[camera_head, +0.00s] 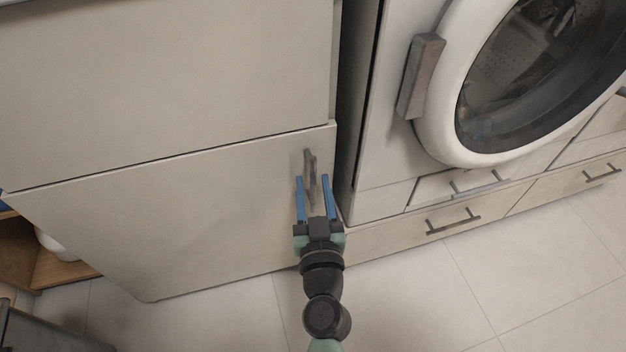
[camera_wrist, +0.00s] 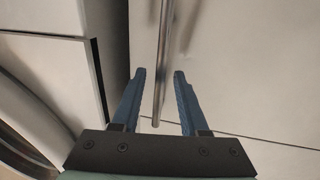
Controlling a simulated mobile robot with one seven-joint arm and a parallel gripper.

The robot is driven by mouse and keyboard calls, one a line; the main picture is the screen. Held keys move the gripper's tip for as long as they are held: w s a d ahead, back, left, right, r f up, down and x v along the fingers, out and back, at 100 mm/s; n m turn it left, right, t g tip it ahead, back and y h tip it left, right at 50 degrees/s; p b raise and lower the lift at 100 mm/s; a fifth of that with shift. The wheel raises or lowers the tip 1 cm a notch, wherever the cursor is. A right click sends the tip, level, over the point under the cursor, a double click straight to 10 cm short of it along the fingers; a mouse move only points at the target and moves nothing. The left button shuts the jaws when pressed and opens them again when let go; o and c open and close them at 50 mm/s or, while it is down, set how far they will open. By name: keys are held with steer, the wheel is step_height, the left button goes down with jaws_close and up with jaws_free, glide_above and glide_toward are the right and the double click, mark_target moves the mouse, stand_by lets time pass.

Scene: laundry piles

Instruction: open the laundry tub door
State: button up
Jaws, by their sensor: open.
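The laundry tub door (camera_head: 190,210) is the lower beige panel of the cabinet on the left in the head view. It appears closed, with a thin dark seam along its top edge. Its vertical grey bar handle (camera_head: 310,170) sits near the right edge. My gripper (camera_head: 314,182) is open in front of the handle, its two blue fingers on either side of it in the picture. In the wrist view, the metal handle (camera_wrist: 162,65) runs between the open fingers (camera_wrist: 159,74), nearer the left finger. I cannot tell whether a finger touches it.
A washing machine with a round glass door (camera_head: 530,75) stands to the right, above drawers with bar handles (camera_head: 453,221). A dark gap separates it from the cabinet. A wooden shelf (camera_head: 60,265) is at the lower left, with a grey bin (camera_head: 45,330) below. Tiled floor (camera_head: 420,300) is clear in front.

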steer(key=shift+w, duration=0.45)
jaws_close()
stand_by(1.2)
